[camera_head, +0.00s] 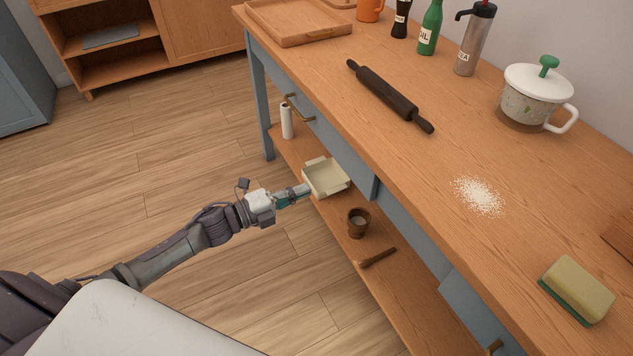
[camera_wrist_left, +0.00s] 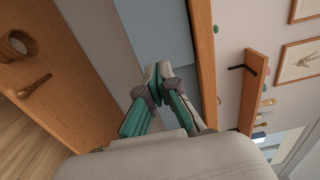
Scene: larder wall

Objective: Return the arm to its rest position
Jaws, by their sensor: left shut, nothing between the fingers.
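My left arm reaches in from the left in the head view. Its gripper (camera_head: 297,191) is shut and empty, close to the cream square dish (camera_head: 327,176) on the lower shelf of the table. I cannot tell whether it touches the dish. In the left wrist view the gripper's fingertips (camera_wrist_left: 158,72) are together with nothing between them, in front of the table's blue-grey front. My right gripper is not in view.
The lower shelf (camera_head: 395,297) also holds a brown cup (camera_head: 358,222), a wooden brush-like tool (camera_head: 377,258) and a white cylinder (camera_head: 287,121). The tabletop above carries a rolling pin (camera_head: 390,96), spilled white powder (camera_head: 478,197) and a sponge (camera_head: 577,289). Open floor (camera_head: 150,160) lies left.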

